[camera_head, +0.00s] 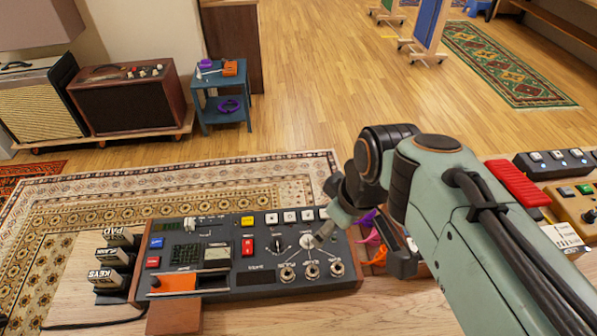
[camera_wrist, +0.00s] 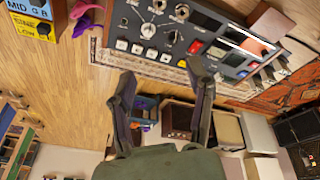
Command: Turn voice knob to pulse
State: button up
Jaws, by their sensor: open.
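A dark blue-grey control console (camera_head: 215,283) lies on the wooden bench. A large white dial (camera_head: 306,241) and a smaller black knob (camera_head: 275,243) sit on its right part. In the wrist view the console is upside down, with the white dial (camera_wrist: 148,30) and the black knob (camera_wrist: 172,38) near its top. Their labels are too small to read, so I cannot tell which is the voice knob. My gripper (camera_wrist: 162,68) is open and empty, its fingers apart from both.
Several metal jacks (camera_head: 312,270) line the console's front right. A red switch (camera_head: 247,247) is left of the black knob, and white buttons (camera_head: 290,217) run along the back. Black pedals (camera_head: 113,258) stand at the left. Purple and orange items (camera_head: 372,235) lie beside my arm.

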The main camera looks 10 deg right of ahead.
jog(key=w+f+n, duration=0.2)
jog(key=w, duration=0.6)
jog(key=n+g, duration=0.1)
send_over(307, 237)
jog(key=d, duration=0.1)
jog(key=s+d+x, duration=0.1)
jog(key=x, duration=0.5)
jog(key=f+g, duration=0.1)
jog(key=f, duration=0.4)
jog(key=a+f, duration=0.1)
jog(key=f, duration=0.3)
jog(key=f+g+h, duration=0.1)
jog(key=f, duration=0.4)
jog(key=shift+a+f+g, duration=0.2)
jog(key=shift+f+g, duration=0.1)
jog(key=shift+f, duration=0.7)
grip_shut()
